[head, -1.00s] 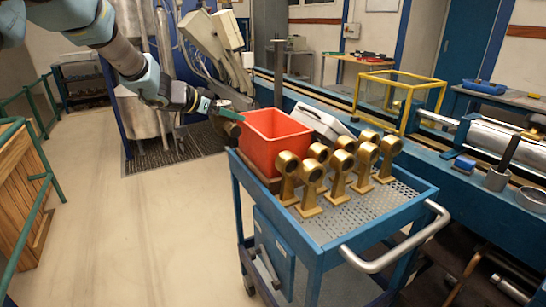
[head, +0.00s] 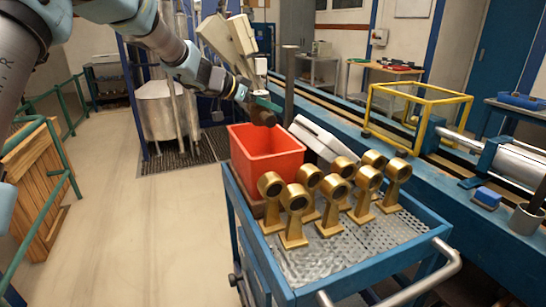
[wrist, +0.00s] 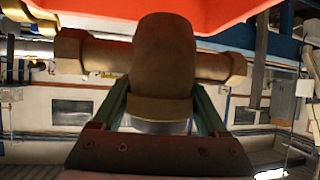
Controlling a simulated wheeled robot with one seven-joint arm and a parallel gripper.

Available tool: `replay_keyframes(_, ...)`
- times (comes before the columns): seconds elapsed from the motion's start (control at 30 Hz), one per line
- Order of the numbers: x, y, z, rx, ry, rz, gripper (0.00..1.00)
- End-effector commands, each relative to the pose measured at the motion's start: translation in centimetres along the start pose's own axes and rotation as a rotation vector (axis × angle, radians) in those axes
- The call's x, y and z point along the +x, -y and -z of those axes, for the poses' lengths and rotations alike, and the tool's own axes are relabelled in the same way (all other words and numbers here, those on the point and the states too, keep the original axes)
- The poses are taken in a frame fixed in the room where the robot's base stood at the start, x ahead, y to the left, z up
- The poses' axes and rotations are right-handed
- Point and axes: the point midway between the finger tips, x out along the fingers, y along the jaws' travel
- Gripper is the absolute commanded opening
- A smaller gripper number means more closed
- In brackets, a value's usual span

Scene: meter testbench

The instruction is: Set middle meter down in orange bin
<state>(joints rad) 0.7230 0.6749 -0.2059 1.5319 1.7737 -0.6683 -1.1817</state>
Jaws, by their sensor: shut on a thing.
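My gripper (head: 264,104) is shut on the middle meter (wrist: 163,60), a dull brown body with a cross pipe that fills the middle of the wrist view. In the head view the meter shows as a small dark shape (head: 262,117) under the fingers. The orange bin (head: 268,160) stands on the far left end of the blue cart. The held meter appears above the bin's back rim; how far over the opening is hard to tell. The bin's wall (wrist: 225,14) shows at the top of the wrist view. The bin's floor is hidden.
Several brass stands with ring heads (head: 294,205) stand on the cart's perforated top (head: 350,240), just in front of the bin. A pale grey case (head: 318,137) lies right behind the bin. A dark upright post (head: 289,85) rises close to my gripper.

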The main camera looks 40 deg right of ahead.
Motion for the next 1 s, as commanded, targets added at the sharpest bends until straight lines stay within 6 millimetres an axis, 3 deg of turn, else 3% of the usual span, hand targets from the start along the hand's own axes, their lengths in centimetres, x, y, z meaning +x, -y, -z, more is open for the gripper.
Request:
replay_keyframes(0.2, 1.8, 0.0, -3.3, -0.006, -0.001, 0.000, 0.00)
replay_keyframes(0.63, 3.9, 0.1, -7.2, -0.004, -0.001, 0.001, 0.00)
replay_keyframes(1.0, 4.3, 0.0, -7.8, -0.001, -0.002, 0.001, 0.00)
